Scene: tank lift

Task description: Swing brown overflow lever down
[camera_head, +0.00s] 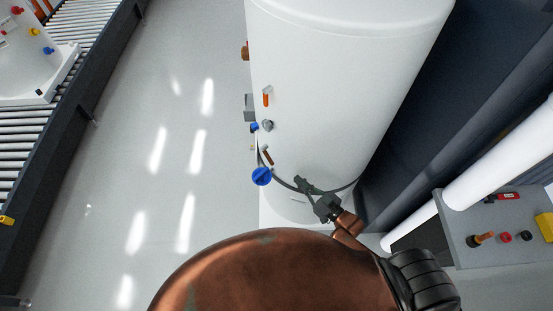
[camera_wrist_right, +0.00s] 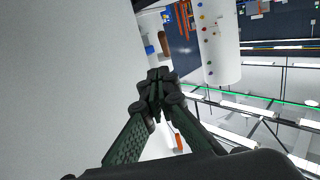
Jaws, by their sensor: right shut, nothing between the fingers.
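A white upright tank (camera_head: 340,80) fills the middle of the head view. A short brown lever (camera_head: 268,156) sits low on its left side, tilted, just above a blue round handle (camera_head: 261,177). My right gripper (camera_head: 302,183) is in front of the tank's lower part, to the right of the brown lever and apart from it in the picture. In the right wrist view my right gripper (camera_wrist_right: 156,76) is shut and empty. A brown piece (camera_wrist_right: 164,43) shows beyond its fingertips; I cannot tell if it is the same lever. My left gripper is not in view.
An orange-handled lever (camera_head: 267,97) and a small blue knob (camera_head: 254,127) sit higher on the tank. A dark hose curves around its lower part. A grey shelf with fittings (camera_head: 470,220) stands at right, a roller conveyor (camera_head: 75,85) at left. The floor between is clear.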

